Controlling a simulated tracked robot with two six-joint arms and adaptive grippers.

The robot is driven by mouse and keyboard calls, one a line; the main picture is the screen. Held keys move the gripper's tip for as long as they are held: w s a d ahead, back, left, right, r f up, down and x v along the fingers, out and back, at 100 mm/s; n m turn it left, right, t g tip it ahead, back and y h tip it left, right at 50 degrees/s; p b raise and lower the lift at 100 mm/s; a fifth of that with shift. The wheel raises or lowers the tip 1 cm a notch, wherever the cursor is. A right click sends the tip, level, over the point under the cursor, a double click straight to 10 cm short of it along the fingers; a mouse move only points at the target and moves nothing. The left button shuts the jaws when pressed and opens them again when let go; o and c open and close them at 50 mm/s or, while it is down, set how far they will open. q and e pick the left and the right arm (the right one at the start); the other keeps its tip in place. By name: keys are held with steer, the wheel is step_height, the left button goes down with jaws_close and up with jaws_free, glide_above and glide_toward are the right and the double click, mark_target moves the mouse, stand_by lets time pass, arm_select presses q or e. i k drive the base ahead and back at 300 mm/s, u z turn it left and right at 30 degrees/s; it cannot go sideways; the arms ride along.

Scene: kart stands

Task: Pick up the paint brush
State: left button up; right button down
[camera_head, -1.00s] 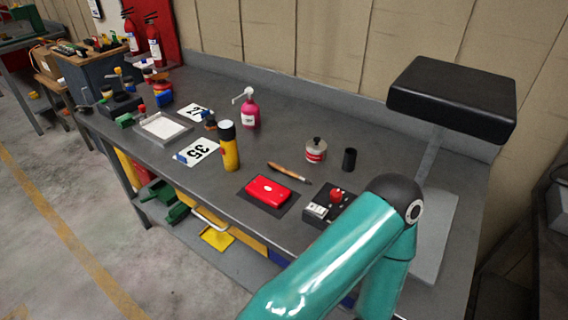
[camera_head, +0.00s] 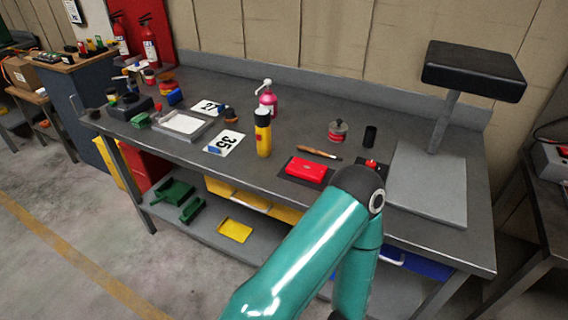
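The paint brush (camera_head: 319,152) lies flat on the grey workbench (camera_head: 287,113), with an orange-brown handle. It lies just behind a red case (camera_head: 306,169) and left of a small round tin (camera_head: 337,131). A teal arm of mine rises from the bottom of the picture, its dark joint in front of the bench's front edge and right of the red case. Neither gripper shows in the head view, so nothing can be told of their fingers.
A yellow bottle (camera_head: 263,134) and a pink pump bottle (camera_head: 267,98) stand left of the brush. A black can (camera_head: 370,136) stands to its right. A black-topped stand (camera_head: 473,72) rises at the right. My arm partly hides a black box with a red button.

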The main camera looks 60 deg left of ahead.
mark_target(304, 148)
steer(key=k, duration=0.9)
steer(key=u, duration=0.55)
steer(key=i, duration=0.75)
steer(key=u, duration=0.2)
